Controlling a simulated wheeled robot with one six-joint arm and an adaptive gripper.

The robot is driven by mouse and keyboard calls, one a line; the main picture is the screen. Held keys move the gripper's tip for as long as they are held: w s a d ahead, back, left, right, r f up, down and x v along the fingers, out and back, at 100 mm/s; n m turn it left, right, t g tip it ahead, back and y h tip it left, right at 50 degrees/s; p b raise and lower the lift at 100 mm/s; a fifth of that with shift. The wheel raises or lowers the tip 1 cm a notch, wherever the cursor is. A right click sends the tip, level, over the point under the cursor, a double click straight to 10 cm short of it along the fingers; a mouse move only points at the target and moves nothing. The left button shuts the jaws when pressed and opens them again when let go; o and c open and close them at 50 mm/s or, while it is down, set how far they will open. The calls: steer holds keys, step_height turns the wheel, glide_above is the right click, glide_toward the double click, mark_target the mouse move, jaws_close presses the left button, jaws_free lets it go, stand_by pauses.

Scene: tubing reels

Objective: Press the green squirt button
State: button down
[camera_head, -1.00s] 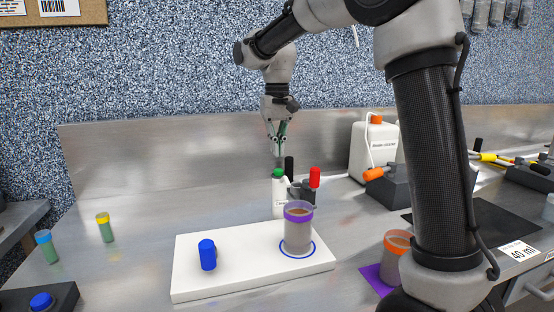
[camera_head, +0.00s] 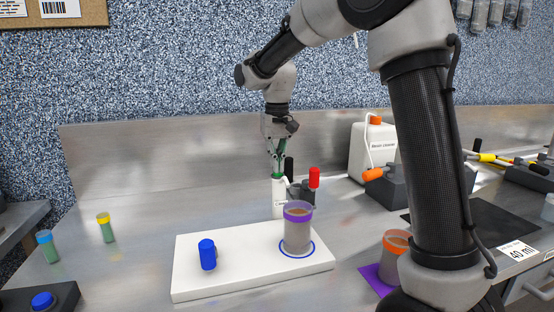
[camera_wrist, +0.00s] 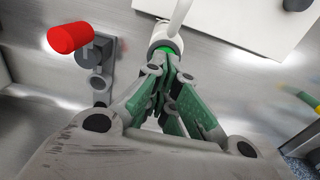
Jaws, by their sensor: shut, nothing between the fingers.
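A white bottle (camera_head: 278,203) stands upright behind the white board. The green squirt button is on its top. In the wrist view a green rim of the button (camera_wrist: 166,48) shows at the bottle's top, just past my fingertips. My gripper (camera_head: 278,171) points down, shut and empty, with its tips directly over the button. It also shows in the wrist view (camera_wrist: 164,72). I cannot tell whether the tips touch the button or whether it is pressed down.
A purple-rimmed cup (camera_head: 298,232) stands on the white board (camera_head: 222,278) inside a blue ring, close in front of the bottle. A blue cylinder (camera_head: 207,255) is on the board's left. A red-handled valve (camera_head: 314,179) stands right of the bottle. An orange-rimmed cup (camera_head: 395,258) is further right.

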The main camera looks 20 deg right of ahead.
steer(key=shift+s+f, duration=0.25)
steer(key=shift+f, duration=0.5)
steer(key=shift+w+r, duration=0.15)
steer(key=shift+r, duration=0.45)
step_height(320, 180, up, 12)
steer(key=shift+r, duration=0.15)
